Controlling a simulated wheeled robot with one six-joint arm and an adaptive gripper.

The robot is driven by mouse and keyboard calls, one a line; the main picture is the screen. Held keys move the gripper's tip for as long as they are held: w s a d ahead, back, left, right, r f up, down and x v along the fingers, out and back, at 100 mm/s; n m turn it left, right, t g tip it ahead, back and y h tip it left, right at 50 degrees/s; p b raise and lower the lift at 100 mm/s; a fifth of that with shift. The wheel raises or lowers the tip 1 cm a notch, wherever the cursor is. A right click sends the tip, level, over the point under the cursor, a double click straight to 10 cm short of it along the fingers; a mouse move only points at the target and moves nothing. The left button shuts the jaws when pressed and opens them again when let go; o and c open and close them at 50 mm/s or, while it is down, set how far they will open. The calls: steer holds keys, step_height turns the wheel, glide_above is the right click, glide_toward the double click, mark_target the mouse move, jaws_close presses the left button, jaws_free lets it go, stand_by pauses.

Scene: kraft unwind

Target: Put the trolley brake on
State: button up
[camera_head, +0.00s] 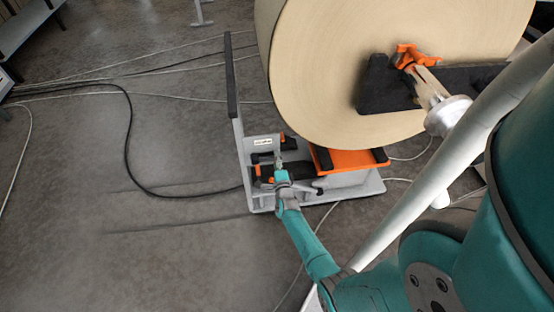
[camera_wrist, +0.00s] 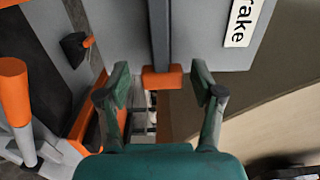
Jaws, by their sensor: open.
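The grey trolley (camera_head: 243,160) stands on the floor at the middle of the head view, with a tall dark-gripped handle (camera_head: 231,75). A white label (camera_head: 263,141) sits on its panel, and in the wrist view this label (camera_wrist: 243,22) partly reads "ake". An orange end piece (camera_wrist: 162,77) on a dark grey bar (camera_wrist: 159,35) lies between my fingertips in the wrist view. My gripper (camera_wrist: 160,85) is open, one finger on each side of that piece, with gaps visible. In the head view my gripper (camera_head: 279,163) is at the trolley panel; its fingers are small there.
A large kraft roll (camera_head: 330,70) is above and right of the trolley, close to my arm. An orange tray (camera_head: 350,161) lies under it. An orange-capped post (camera_wrist: 14,92) stands left in the wrist view. Cables (camera_head: 130,130) cross the open floor at left.

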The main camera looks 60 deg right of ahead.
steer(key=v, duration=1.1)
steer(key=shift+s, duration=0.15)
steer(key=shift+a, duration=0.15)
steer(key=s+a+r+n+t+y, duration=0.25)
steer(key=s+a+n, duration=0.35)
steer(key=a, duration=0.5)
steer(key=s+a+r+n+t+y, duration=0.1)
steer(key=s+a+r+n+y, duration=0.45)
steer(key=a, duration=0.55)
steer(key=s+a+r+n+y, duration=0.3)
steer(key=s+a+r+n, duration=0.2)
steer(key=s+r+n, duration=0.2)
steer(key=s+a+r+n+y, duration=0.2)
steer(key=s+a+r+n, duration=0.4)
steer(key=r+n, duration=0.3)
step_height(320, 180, up, 3)
steer(key=shift+s+a+f+y, duration=0.1)
steer(key=shift+s+a+y, duration=0.1)
steer(key=shift+s+y, duration=0.3)
